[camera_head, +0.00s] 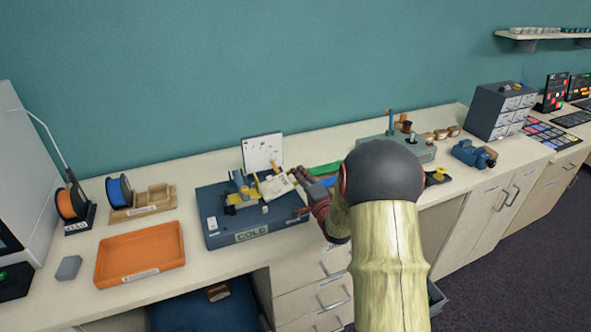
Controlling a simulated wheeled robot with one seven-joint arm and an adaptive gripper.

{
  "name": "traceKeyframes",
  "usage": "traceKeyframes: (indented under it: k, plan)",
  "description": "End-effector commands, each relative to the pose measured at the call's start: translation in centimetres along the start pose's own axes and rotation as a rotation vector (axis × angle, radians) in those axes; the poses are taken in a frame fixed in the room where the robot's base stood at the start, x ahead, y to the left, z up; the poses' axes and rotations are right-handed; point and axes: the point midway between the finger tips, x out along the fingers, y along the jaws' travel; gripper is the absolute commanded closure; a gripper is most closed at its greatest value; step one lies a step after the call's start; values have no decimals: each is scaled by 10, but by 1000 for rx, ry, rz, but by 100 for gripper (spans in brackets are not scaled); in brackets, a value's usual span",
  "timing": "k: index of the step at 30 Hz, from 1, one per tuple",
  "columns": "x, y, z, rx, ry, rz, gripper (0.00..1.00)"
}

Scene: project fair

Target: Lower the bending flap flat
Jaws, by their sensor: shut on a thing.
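A dark blue bending device (213,230) with a label that seems to read "COLD" sits near the front edge of the bench. A pale tilted plate, which looks like the bending flap (275,188), rises at an angle above its right half. Yellow parts and a small pale block are beside it. My gripper (298,180) is at the plate's right edge and is shut on it. The exact contact is small and partly hidden by my gripper. My arm covers the bench to the right of the device.
A white speckled panel (262,152) stands upright behind the device. An orange tray (140,276), a grey block (68,268) and two spools (71,202) (119,190) are to the left. A grey-green box (412,150) with posts stands behind my arm.

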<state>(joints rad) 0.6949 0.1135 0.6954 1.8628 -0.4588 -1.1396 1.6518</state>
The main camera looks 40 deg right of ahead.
Motion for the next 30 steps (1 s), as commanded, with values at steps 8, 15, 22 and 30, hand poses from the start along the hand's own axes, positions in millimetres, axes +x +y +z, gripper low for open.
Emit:
traceKeyframes:
  k: [8, 15, 22, 30]
  plan:
    - [0, 20, -2, 41, 3, 1, 100]
    - [0, 26, -1, 39, 2, 2, 100]
    - [0, 27, -1, 39, 2, 2, 100]
    - [0, 27, -1, 38, 1, 2, 84]
